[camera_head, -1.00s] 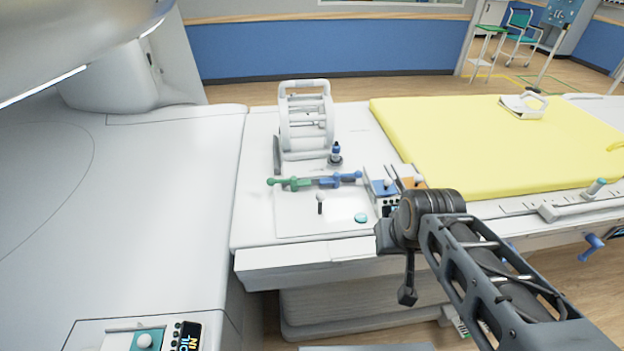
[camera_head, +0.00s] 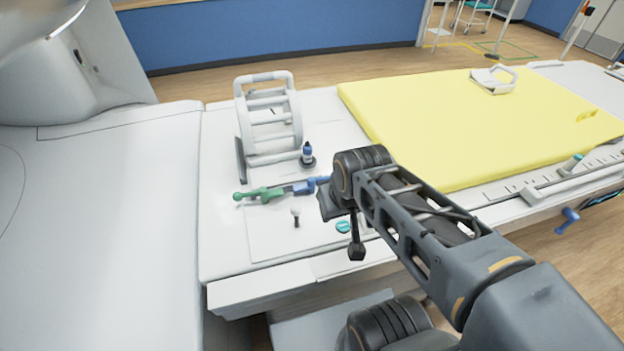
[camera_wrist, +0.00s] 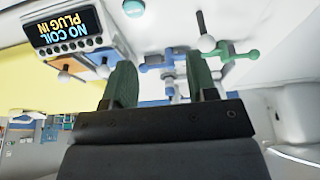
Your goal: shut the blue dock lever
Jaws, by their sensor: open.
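The blue lever (camera_head: 311,185) lies on the white deck in the head view, end to end with a green lever (camera_head: 258,195). My wrist hides its right end there. In the wrist view, which is upside down, the blue lever (camera_wrist: 157,66) shows beyond the gap between my fingers, and the green lever (camera_wrist: 228,53) is to its right. My gripper (camera_wrist: 162,78) is open, with two dark green fingers spread apart and nothing between them. The fingers cover part of the blue lever's surroundings; I cannot tell whether they touch it.
A white ladder-like frame (camera_head: 270,120) and a blue-topped knob (camera_head: 308,154) stand behind the levers. A pale knob on a stem (camera_head: 296,215) and a teal button (camera_head: 344,227) are in front. A display box (camera_wrist: 68,28) reads "NO COIL PLUG IN". Another blue handle (camera_head: 568,218) is at the yellow-padded table's side.

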